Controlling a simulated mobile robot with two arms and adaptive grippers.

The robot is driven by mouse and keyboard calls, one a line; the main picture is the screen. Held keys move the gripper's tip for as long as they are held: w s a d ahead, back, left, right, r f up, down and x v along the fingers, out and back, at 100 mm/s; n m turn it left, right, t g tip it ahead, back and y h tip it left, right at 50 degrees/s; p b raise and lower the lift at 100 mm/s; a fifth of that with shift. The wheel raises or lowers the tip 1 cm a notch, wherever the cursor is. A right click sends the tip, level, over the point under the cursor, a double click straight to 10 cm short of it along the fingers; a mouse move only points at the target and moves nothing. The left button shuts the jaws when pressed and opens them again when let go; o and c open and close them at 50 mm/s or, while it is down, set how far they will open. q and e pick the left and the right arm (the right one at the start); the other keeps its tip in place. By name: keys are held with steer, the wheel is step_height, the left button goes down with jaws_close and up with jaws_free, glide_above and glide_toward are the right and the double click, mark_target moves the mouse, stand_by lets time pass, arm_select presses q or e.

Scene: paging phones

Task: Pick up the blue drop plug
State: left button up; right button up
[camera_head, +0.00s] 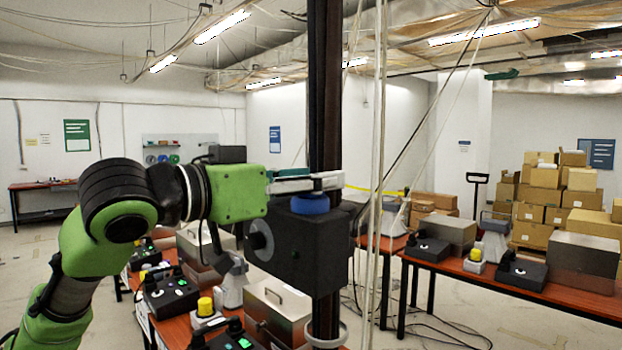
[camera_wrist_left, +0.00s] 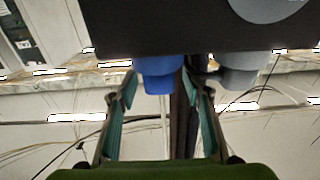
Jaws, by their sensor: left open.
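The blue drop plug (camera_head: 310,203) sits on top of a black box (camera_head: 318,250) fixed to a dark upright post. My left gripper (camera_head: 325,181) is level, just above the plug, with its fingers pointing right. In the left wrist view the plug (camera_wrist_left: 160,75) shows between the tips of the open teal-lined fingers (camera_wrist_left: 160,84), with a gap from the lower fingers to it. I cannot tell whether a finger touches the plug. My right gripper is not in view.
The dark post (camera_head: 326,100) rises right behind the gripper, with hanging cables (camera_head: 381,130) beside it. Below are tables (camera_head: 460,266) with phones and metal boxes. Stacked cartons (camera_head: 545,190) stand at the back right. The air left of the box is partly filled by my left arm.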

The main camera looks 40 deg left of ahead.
arm_select(q)
steer(key=c, duration=1.2)
steer(key=shift+r, duration=0.15)
